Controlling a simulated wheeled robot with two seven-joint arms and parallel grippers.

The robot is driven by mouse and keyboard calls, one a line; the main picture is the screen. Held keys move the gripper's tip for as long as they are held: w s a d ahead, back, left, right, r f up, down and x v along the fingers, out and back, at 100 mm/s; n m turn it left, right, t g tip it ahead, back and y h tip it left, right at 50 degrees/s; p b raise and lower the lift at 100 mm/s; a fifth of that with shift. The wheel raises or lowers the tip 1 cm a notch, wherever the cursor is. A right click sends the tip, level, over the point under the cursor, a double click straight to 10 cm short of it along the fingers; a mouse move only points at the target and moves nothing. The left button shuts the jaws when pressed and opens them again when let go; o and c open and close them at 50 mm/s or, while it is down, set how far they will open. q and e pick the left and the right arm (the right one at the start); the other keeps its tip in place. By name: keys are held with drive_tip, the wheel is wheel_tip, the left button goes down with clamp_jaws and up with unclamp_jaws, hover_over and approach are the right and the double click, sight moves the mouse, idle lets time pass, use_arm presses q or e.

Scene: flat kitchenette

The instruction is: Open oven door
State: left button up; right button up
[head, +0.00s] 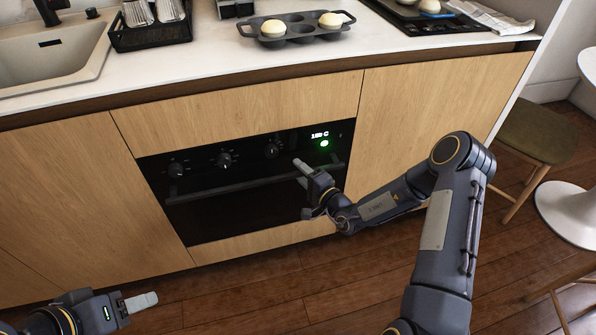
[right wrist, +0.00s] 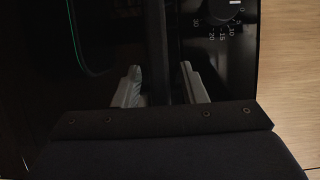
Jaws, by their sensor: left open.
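The black oven (head: 235,218) is built into the wooden cabinets, and its door is shut. A dark bar handle (head: 230,187) runs across the top of the door. My right gripper (head: 301,174) is at the right part of the handle. In the right wrist view the handle (right wrist: 157,45) passes between the two fingers (right wrist: 162,88), with a gap visible on both sides. The right gripper is open; whether a finger touches the bar I cannot tell. My left gripper (head: 141,302) is open and empty, low at the left, away from the oven.
Knobs (head: 224,160) and a lit green display (head: 322,138) sit above the handle. A muffin tin (head: 300,38) with round buns, a black rack (head: 148,35), a sink (head: 50,55) and a hob (head: 420,22) are on the counter. The floor (head: 230,290) before the oven is clear.

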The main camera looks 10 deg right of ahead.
drive_tip(key=shift+w+a, duration=0.25)
drive_tip(key=shift+w, duration=0.3)
clamp_jaws()
